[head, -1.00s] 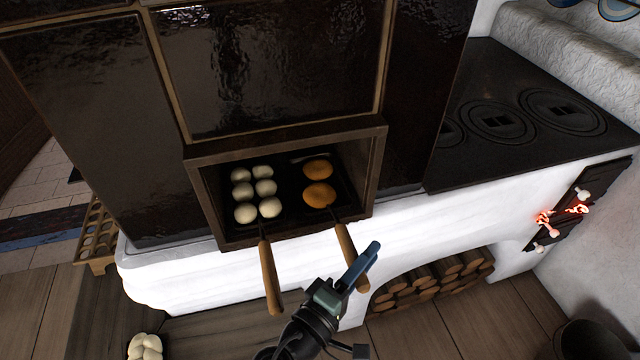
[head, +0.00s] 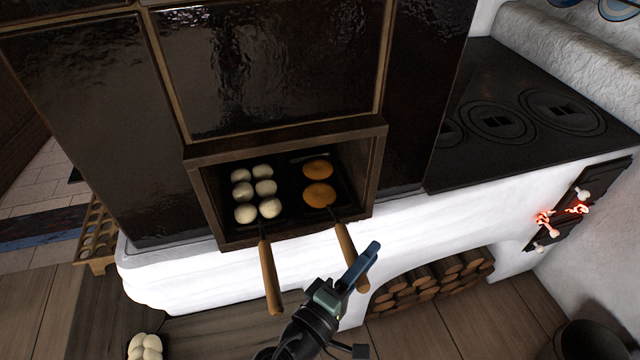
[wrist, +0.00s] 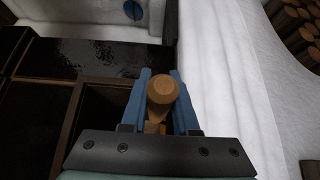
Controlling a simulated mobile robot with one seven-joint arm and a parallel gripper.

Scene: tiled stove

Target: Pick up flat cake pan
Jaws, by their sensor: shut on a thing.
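The flat cake pan (head: 342,193) with two flat golden cakes (head: 319,194) sits in the right half of the oven opening in the head view. Its wooden handle (head: 346,246) sticks out toward me and down. My gripper (head: 364,266) is at the outer end of this handle. In the wrist view, the round handle end (wrist: 162,90) lies between the two blue fingers (wrist: 160,100), and my gripper is shut on it. The fingers hide part of the handle.
Left in the oven is a second pan with several pale dough balls (head: 265,188) and its own wooden handle (head: 269,277). The oven frame (head: 374,170) stands close on the right. Below is a niche with firewood (head: 430,287). A stove top (head: 500,120) lies right.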

